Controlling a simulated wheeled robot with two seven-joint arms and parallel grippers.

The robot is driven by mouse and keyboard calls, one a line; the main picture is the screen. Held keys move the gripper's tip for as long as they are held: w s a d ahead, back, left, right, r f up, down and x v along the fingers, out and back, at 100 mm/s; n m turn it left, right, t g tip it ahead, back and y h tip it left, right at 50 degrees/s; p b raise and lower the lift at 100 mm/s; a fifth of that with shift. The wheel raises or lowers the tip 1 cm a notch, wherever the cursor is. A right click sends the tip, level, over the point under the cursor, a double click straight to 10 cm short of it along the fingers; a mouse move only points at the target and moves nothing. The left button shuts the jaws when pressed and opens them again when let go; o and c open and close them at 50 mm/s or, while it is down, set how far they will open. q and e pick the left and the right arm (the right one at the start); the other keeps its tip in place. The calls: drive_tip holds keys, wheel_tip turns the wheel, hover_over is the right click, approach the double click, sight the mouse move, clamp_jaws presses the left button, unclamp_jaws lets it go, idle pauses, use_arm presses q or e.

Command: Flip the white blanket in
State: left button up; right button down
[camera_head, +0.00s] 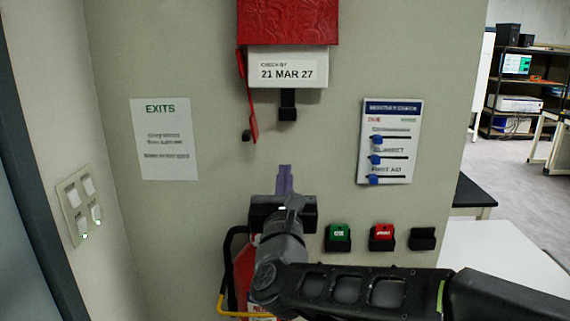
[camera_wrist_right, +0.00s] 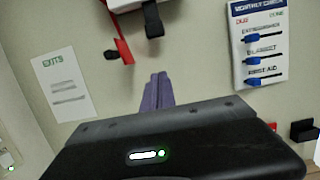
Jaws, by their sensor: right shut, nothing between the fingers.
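A white board (camera_head: 405,115) on the wall has a blue header and a red "DUE" label. Its middle row reads "BLANKET" in the right wrist view, with a blue knob (camera_wrist_right: 252,60) at the left end of a dark slot; it also shows in the head view (camera_head: 375,160). Similar knobs for the extinguisher (camera_wrist_right: 251,38) and first aid (camera_wrist_right: 253,82) also sit at the left. My right gripper (camera_head: 284,178) has its purple fingers together, empty, left of the board; it also shows in the right wrist view (camera_wrist_right: 158,92). My left gripper is out of view.
A red pouch (camera_head: 288,20) with a white "CHECK BY 21 MAR 27" label (camera_head: 288,72) hangs above, with red and black straps. Green (camera_head: 338,233) and red (camera_head: 381,232) tags sit below the board. A red extinguisher (camera_head: 243,275) is partly behind my arm.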

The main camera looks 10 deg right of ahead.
drive_tip(key=w+r+p, duration=0.2)
drive_tip(key=w+d+r+p, duration=0.1)
drive_tip(key=w+r+p, duration=0.1)
drive_tip(key=w, duration=0.1)
drive_tip(key=w+d+r+p, duration=0.1)
drive_tip(key=w+r+p, duration=0.1)
drive_tip(key=w+p, duration=0.1)
drive_tip(key=shift+w, duration=0.1)
